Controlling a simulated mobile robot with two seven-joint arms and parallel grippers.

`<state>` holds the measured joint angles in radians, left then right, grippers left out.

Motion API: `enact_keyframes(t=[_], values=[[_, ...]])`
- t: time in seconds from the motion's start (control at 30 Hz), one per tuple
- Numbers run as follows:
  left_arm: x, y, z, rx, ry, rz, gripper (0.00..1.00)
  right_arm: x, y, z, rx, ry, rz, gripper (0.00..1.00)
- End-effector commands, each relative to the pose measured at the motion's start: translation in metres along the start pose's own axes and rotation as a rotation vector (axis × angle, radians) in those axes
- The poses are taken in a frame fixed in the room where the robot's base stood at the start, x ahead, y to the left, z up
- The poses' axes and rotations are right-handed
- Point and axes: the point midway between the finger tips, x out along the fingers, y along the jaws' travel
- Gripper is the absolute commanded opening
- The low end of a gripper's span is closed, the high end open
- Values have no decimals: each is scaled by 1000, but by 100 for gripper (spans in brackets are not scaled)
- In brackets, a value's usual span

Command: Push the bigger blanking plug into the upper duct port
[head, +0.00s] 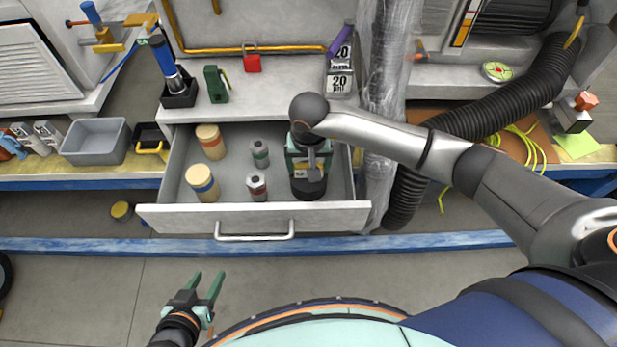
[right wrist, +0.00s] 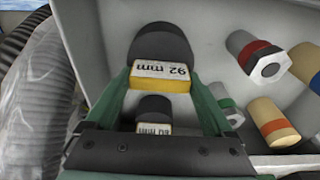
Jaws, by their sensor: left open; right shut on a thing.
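In the head view my right gripper (head: 308,170) points down into the drawer's right part and hides much of the plugs. My left gripper (head: 206,288) is open and empty, low over the floor. I cannot make out the upper duct port.
Tan cylinders (head: 202,182) and grey bolt-like pieces (head: 257,186) stand in the drawer left of my right gripper. A plastic-wrapped column (head: 385,75) rises close right of the drawer. A black corrugated hose (head: 500,108) runs beyond it. The floor in front is clear.

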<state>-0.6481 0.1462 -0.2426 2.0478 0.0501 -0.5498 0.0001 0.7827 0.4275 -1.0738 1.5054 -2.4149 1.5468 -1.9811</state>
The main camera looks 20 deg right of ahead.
Motion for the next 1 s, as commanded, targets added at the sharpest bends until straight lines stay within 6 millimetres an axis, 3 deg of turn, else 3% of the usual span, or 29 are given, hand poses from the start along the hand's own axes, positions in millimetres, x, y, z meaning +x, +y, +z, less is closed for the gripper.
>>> enact_keyframes(t=[0.33, 0.7, 1.0], values=[[-1, 0, -1, 0, 0, 1, 50, -10, 0, -3, 1, 4, -2, 0], [-6, 2, -5, -1, -4, 2, 50, -79, 0, -13, -1, 5, -2, 0], [-7, 2, -8, 0, -2, 3, 50, -105, 0, -16, 1, 2, 0, 0]])
